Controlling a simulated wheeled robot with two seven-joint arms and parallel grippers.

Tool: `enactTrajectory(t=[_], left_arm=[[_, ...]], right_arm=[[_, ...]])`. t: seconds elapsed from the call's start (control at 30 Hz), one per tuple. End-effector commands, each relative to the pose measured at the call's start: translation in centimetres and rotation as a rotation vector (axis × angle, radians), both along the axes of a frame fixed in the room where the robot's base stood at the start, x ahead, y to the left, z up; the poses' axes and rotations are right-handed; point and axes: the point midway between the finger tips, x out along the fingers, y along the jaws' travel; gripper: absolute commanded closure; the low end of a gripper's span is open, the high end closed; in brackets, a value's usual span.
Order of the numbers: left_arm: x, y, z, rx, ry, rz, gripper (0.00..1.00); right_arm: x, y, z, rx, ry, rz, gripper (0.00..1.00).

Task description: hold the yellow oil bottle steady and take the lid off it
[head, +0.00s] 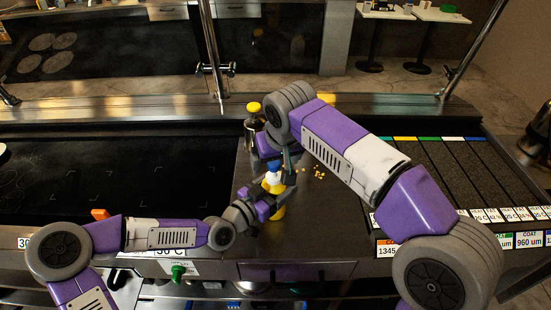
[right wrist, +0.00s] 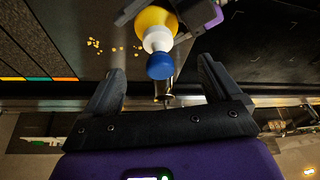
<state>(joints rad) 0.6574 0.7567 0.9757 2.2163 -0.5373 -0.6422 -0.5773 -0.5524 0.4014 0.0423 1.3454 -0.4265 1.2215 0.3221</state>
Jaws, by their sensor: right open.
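The yellow oil bottle (head: 278,212) stands upright near the front of the dark counter, partly covered by my grippers. It has a white neck (right wrist: 157,39) and a blue lid (right wrist: 160,67), which also shows in the head view (head: 273,166). My left gripper (head: 268,204) is shut around the bottle's yellow body; its fingers also show beside the body in the right wrist view (right wrist: 190,22). My right gripper (right wrist: 160,66) is open, with the blue lid between its spread fingers and a gap on each side.
A dark bottle with a yellow cap (head: 254,108) stands behind my right gripper. Small yellow crumbs (head: 318,172) lie on the counter to the right. A black griddle (head: 170,180) is at left and divided dark bins (head: 440,170) are at right.

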Motion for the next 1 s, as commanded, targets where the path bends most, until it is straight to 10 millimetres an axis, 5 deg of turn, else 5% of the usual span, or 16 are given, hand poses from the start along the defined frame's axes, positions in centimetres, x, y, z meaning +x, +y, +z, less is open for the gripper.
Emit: enactTrajectory(t=[0.27, 0.7, 1.0], left_arm=[[0.0, 0.0, 0.0, 0.0, 0.0, 0.0, 0.55], [0.0, 0.0, 0.0, 0.0, 0.0, 0.0, 0.55], [0.0, 0.0, 0.0, 0.0, 0.0, 0.0, 0.55]], right_arm=[[-0.6, -0.2, 1.7, 0.002, -0.003, -0.001, 0.09], [-3.7, -1.2, 9.7, 0.001, -0.002, 0.0, 0.09], [-4.4, -1.4, 11.1, 0.0, 0.0, 0.001, 0.09]])
